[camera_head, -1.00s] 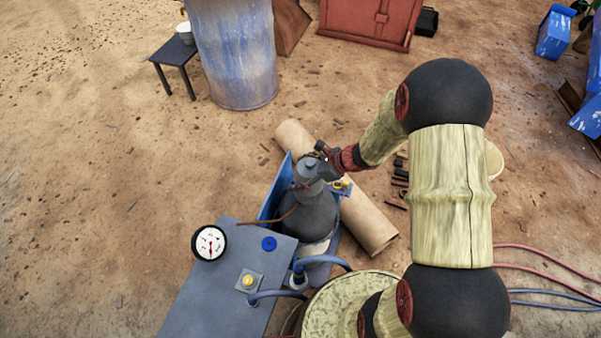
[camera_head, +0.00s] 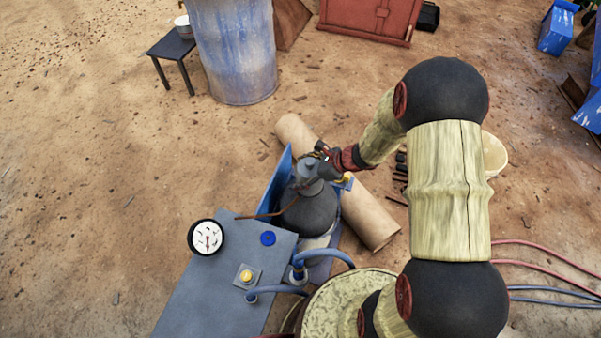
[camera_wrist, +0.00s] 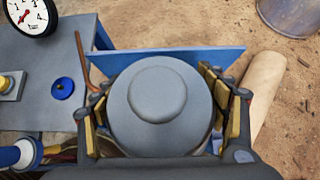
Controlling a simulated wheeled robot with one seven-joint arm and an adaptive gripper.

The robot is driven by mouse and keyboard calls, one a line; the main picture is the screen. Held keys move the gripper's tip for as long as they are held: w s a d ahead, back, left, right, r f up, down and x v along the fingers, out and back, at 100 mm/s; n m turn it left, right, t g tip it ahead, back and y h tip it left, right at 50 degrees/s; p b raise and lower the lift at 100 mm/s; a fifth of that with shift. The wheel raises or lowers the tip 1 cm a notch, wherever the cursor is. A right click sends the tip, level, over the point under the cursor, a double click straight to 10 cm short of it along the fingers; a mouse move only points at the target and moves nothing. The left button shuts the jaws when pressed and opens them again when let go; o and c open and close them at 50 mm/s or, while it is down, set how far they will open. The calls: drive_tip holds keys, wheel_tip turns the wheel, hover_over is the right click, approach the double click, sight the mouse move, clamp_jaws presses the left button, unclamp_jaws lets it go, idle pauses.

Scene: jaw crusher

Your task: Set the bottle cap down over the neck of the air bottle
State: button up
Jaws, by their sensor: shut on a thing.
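The grey, round, stepped bottle cap (camera_wrist: 157,92) fills the middle of the wrist view, between the two fingers of my gripper (camera_wrist: 163,115). My gripper is shut on the cap's sides. In the head view the cap (camera_head: 307,174) is above the shoulder of the dark grey air bottle (camera_head: 310,213), in line with its top. My gripper (camera_head: 318,168) reaches it from the upper right. The bottle's neck is hidden under the cap, so I cannot tell whether the cap touches it or is seated.
A blue upright plate (camera_head: 275,188) stands close behind the bottle. A grey-topped bench (camera_head: 215,285) with a gauge (camera_head: 206,237), a blue knob (camera_head: 268,239) and hoses is at lower left. A thin copper pipe (camera_head: 262,215) runs to the bottle. A tan roll (camera_head: 368,218) lies at right.

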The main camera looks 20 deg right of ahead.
drive_tip(key=o, duration=1.5)
drive_tip(key=v, duration=1.2)
